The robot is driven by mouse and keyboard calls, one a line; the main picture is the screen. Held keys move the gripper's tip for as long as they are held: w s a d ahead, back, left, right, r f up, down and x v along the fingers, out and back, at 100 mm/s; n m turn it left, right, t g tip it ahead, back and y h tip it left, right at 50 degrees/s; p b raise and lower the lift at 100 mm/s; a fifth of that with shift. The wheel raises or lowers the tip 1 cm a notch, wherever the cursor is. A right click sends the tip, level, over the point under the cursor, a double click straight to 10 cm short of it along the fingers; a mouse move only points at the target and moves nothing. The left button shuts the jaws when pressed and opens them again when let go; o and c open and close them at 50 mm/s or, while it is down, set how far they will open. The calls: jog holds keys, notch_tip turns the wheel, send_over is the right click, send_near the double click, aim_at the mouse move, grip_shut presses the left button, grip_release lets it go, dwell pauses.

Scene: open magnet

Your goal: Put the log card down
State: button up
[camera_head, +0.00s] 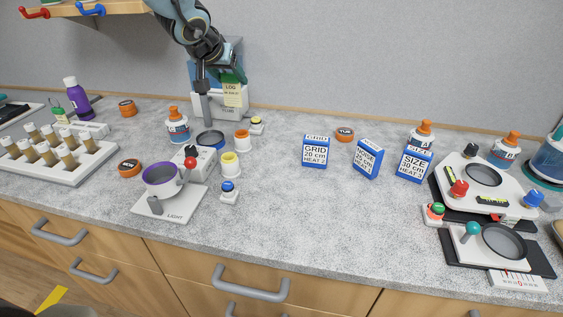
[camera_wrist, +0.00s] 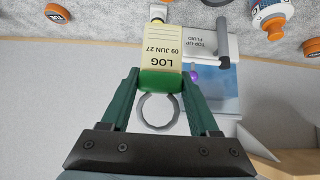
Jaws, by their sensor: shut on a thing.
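The log card (camera_head: 232,95) is a pale yellow card reading LOG, with a green top edge. It hangs upright below my gripper (camera_head: 232,77) at the back of the counter, in front of a white and blue unit. In the wrist view, the log card (camera_wrist: 161,50) reads LOG, 09 JUN 27, and its green top sits between the green fingers of my gripper (camera_wrist: 160,82), which are shut on it. Its lower edge appears above the counter; I cannot tell whether it touches anything.
The white and blue top-up fluid unit (camera_wrist: 225,45) stands right behind the card. A yellow-topped white piece (camera_head: 256,124) and an orange-rimmed cup (camera_head: 242,139) stand in front. The grey counter (camera_head: 300,215) is clear at centre front. Blue boxes (camera_head: 316,150) stand further right.

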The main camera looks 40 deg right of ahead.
aim_at(232, 96)
jog(key=f+b, duration=0.1)
jog(key=f, duration=0.1)
jog(key=f+b, duration=0.4)
jog(key=shift+w+d, duration=0.15)
jog(key=shift+d, duration=0.1)
jog(key=shift+f+b, duration=0.85)
jog(key=shift+f, duration=4)
jog(key=shift+f, duration=0.15)
jog(key=o, duration=1.3)
